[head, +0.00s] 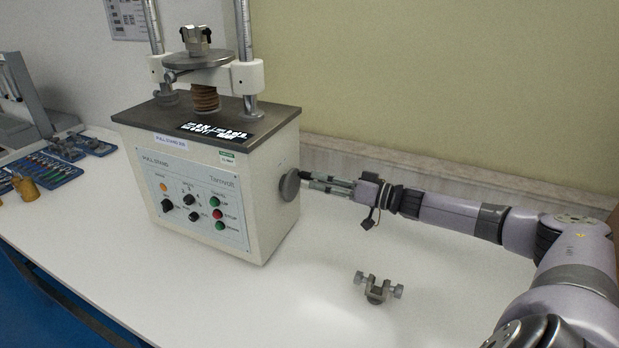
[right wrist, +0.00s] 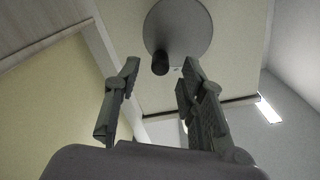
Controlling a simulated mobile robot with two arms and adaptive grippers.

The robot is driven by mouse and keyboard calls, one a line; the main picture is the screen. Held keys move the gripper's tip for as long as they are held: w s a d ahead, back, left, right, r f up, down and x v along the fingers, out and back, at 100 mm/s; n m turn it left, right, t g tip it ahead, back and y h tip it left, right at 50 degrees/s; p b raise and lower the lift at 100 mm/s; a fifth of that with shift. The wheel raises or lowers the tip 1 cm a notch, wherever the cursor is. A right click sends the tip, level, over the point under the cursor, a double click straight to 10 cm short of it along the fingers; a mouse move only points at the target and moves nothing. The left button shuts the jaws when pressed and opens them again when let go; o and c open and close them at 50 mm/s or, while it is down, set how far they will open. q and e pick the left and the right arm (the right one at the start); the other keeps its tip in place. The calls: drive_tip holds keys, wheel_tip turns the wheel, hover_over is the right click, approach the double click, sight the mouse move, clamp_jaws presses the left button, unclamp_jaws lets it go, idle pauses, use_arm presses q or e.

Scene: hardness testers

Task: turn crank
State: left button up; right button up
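The crank (head: 290,185) is a grey disc on the right side of the white pull stand (head: 262,195). In the right wrist view the disc (right wrist: 185,25) shows at the top, with a short dark handle (right wrist: 160,64) near its lower edge. My right gripper (head: 308,179) reaches in from the right, close to the disc. In the right wrist view its two fingers are apart, and the handle appears between their tips with a gap on each side. How deep the handle sits between them is hard to tell. My left gripper is not in view.
A small metal clamp (head: 377,288) lies on the white table (head: 300,310) in front of my right arm. Blue tool trays (head: 45,170) and a brass-coloured part (head: 26,189) are at the left. A wall runs behind the table. The table front is clear.

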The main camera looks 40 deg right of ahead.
sight(309, 177)
drive_tip(key=shift+x, duration=2.1)
clamp_jaws()
